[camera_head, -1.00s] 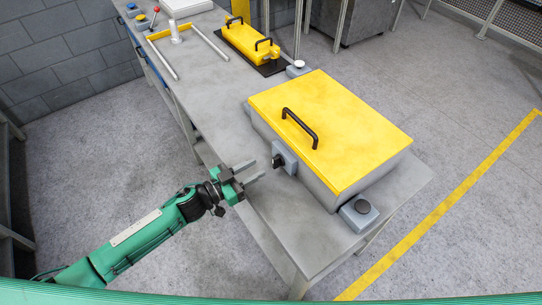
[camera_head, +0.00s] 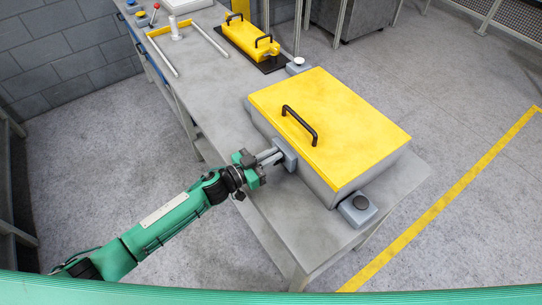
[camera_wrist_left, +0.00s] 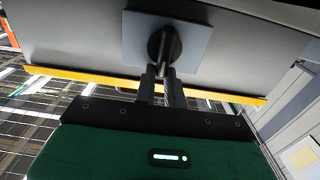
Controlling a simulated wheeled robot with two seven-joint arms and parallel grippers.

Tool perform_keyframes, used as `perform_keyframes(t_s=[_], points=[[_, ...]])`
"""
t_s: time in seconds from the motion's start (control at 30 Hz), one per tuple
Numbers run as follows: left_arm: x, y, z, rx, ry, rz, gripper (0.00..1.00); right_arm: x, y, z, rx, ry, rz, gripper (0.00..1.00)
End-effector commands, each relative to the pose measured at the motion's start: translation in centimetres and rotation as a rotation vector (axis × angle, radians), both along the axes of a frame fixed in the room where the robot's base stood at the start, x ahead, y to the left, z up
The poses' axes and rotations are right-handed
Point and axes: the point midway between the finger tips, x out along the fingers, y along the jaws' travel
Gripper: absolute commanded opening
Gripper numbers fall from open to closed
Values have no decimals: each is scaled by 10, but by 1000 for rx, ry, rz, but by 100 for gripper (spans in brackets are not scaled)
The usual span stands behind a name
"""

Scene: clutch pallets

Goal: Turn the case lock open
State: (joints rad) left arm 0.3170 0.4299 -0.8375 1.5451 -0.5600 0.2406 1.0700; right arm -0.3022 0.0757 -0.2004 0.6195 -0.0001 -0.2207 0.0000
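The case (camera_head: 330,130) is a grey box with a yellow lid and a black handle, and its lid is down. Its lock is a black knob on a grey-blue square plate (camera_head: 287,154) on the side facing my left arm. In the left wrist view the round knob (camera_wrist_left: 164,44) shows with a raised bar across it. My left gripper (camera_head: 275,157) reaches the lock, its fingers close together. In the left wrist view the fingers (camera_wrist_left: 161,80) lie on either side of the bar's end and appear shut on it. My right gripper is not in view.
A grey box with a dark button (camera_head: 359,208) sits at the case's near right corner. Another small box (camera_head: 298,66) stands behind the case. A yellow part with black handles (camera_head: 250,40) lies on a black plate farther back. The bench (camera_head: 222,110) is bare left of the case.

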Motion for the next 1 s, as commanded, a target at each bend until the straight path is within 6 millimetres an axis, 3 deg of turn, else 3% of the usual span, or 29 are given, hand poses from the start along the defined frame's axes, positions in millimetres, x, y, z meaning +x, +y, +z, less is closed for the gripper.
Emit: perform_keyframes(t_s=[0.47, 1.0], points=[[-4, 0, -9, 49, -42, 2, 0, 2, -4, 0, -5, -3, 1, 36], [-12, -4, -16, 276, -345, 2, 0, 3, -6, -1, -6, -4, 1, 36]])
